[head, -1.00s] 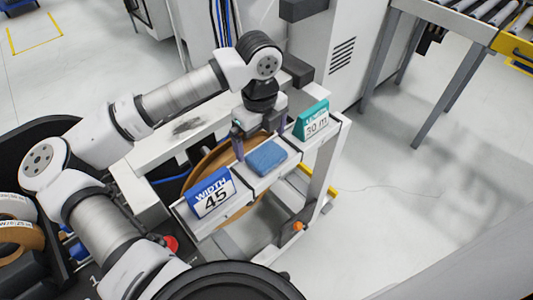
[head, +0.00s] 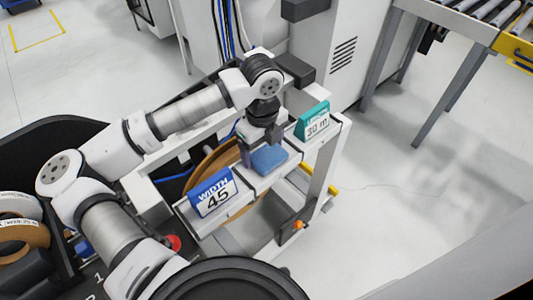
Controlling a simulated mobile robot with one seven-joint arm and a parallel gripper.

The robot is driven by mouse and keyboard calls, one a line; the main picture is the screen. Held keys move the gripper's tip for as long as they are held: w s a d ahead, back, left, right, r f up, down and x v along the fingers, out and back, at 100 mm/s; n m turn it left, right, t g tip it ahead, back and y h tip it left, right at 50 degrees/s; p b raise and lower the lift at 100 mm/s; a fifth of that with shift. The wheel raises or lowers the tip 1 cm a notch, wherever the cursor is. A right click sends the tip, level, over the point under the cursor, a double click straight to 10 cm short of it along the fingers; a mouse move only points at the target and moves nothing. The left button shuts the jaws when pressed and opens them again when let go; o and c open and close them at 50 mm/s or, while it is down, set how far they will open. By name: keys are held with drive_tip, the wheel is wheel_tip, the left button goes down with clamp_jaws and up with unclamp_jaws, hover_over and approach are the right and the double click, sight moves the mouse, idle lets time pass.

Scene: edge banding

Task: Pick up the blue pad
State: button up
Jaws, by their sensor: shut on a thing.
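The blue pad (head: 270,161) is in the middle slot of a narrow white shelf, between two signs. My gripper (head: 262,147) is over the pad's back part, pointing down, with its fingers at the pad's sides. It is shut on the pad. The gripper hides the pad's back edge. I cannot tell whether the pad is clear of the shelf surface.
A blue "WIDTH 45" sign (head: 212,193) stands left of the pad, and a teal "30 m" sign (head: 313,122) stands right. A large brown roll (head: 207,170) is behind the shelf. A white machine cabinet (head: 343,55) rises behind.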

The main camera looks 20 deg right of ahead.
sight(264, 151)
drive_tip(key=shift+r, duration=0.1)
wheel_tip(264, 151, up, 10)
drive_tip(key=b, duration=0.2)
drive_tip(key=shift+o, duration=1.4)
drive_tip(key=shift+c, duration=1)
drive_tip(key=shift+s, duration=0.1)
